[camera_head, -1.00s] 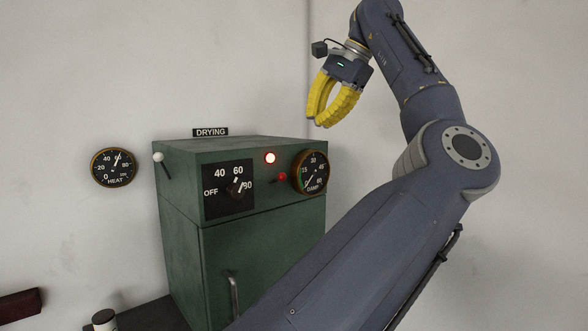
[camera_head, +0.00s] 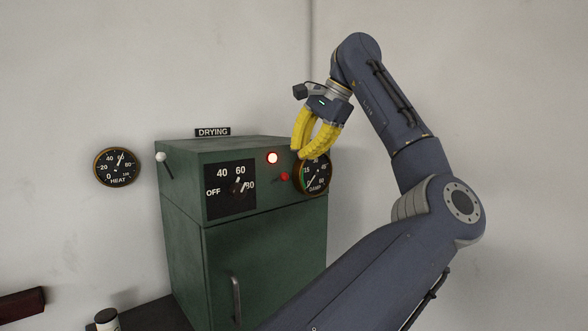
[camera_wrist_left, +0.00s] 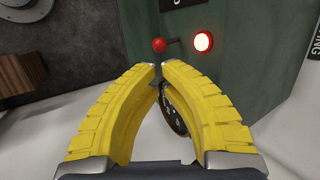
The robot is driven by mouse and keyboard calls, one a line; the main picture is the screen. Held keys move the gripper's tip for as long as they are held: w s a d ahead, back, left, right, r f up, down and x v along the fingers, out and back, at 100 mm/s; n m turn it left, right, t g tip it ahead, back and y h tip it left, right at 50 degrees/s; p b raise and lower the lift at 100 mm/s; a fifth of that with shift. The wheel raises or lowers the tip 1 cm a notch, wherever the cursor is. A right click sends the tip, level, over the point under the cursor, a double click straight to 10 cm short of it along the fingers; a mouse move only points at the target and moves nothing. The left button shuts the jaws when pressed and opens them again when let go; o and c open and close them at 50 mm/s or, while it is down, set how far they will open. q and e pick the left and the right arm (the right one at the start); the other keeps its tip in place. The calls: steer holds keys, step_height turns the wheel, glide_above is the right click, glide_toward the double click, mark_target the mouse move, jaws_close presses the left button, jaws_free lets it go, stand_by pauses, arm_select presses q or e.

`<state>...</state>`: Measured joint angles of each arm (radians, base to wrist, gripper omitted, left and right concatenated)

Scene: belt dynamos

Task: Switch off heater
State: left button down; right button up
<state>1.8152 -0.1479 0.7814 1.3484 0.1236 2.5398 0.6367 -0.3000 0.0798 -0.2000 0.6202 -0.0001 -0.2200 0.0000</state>
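The heater is a green cabinet (camera_head: 265,240) under a DRYING sign (camera_head: 213,132). Its black dial (camera_head: 232,203) is marked OFF, 40, 60, 80, and its white pointer stands between 60 and 80. A red lamp (camera_head: 273,158) is lit. A small red-tipped lever (camera_head: 285,177) sits below it; this lever also shows in the left wrist view (camera_wrist_left: 159,45), just beyond my fingertips. My left gripper (camera_head: 302,154) has yellow curved fingers with tips nearly together and nothing between them. It hangs before the DAMP gauge (camera_head: 318,181) and partly hides it. My right gripper is not in view.
A round HEAT gauge (camera_head: 117,167) hangs on the wall, needle near 60. A white-knobbed lever (camera_head: 161,157) is on the cabinet's left side. The door has a vertical handle (camera_head: 236,299). A dark, white-banded object (camera_head: 107,319) stands at lower left. The air left of the cabinet is clear.

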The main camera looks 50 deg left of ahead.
mark_target(279, 180)
arm_select(q)
steer(key=shift+x, duration=2.65)
steer(key=shift+f, duration=0.1)
